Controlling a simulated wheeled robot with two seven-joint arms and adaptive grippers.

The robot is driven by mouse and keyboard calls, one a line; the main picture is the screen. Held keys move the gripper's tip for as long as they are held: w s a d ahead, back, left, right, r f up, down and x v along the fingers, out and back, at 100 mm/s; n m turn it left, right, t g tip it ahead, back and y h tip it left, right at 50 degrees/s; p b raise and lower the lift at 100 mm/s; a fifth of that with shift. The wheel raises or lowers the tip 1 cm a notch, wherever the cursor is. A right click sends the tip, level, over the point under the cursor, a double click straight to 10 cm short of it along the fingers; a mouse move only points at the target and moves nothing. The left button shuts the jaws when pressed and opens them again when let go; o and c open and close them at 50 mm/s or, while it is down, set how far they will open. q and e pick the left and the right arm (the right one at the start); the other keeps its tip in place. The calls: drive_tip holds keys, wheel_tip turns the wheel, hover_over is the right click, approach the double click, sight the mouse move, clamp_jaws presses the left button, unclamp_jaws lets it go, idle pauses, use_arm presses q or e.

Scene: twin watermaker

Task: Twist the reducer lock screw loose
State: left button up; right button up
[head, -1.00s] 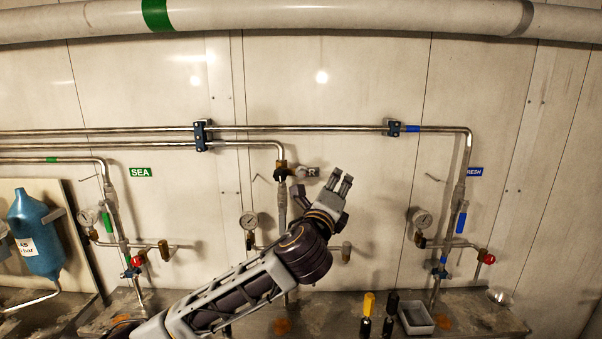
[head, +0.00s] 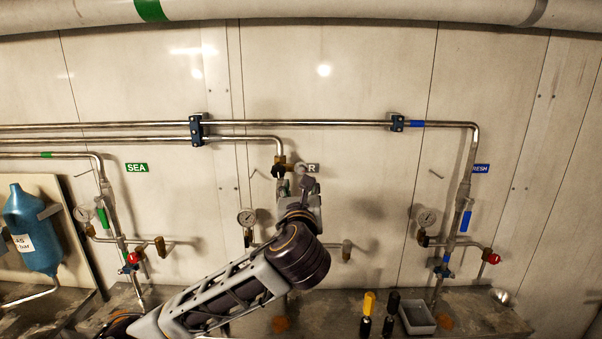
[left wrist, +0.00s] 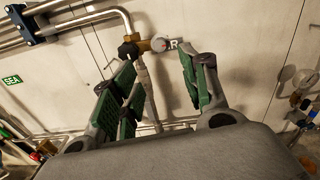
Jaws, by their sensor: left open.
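The reducer is a brass fitting (head: 281,160) on top of the middle pipe, beside a label ending in R. It also shows in the left wrist view (left wrist: 143,45), with a dark knob (left wrist: 128,50) on its left and a round grey end (left wrist: 161,43) on its right. I cannot tell which part is the lock screw. My left gripper (head: 299,182) is raised just below and in front of the reducer, partly covering it. In the left wrist view the green-padded fingers (left wrist: 158,82) are spread apart with nothing between them, and the reducer lies beyond their tips. My right gripper is out of view.
Horizontal pipes (head: 340,123) run along the wall above. A gauge (head: 246,217) stands left of my wrist and a side valve (head: 347,250) right of it. The bench holds a yellow-handled tool (head: 368,304), a black-handled tool (head: 392,305) and a small tray (head: 417,318).

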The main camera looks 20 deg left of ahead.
sight(301, 170)
use_arm(q)
drive_tip(key=shift+m, duration=0.6)
drive_tip(key=shift+p+x, duration=1.55)
drive_tip(key=shift+x, duration=5.3)
drive_tip(key=shift+c, duration=0.4)
clamp_jaws()
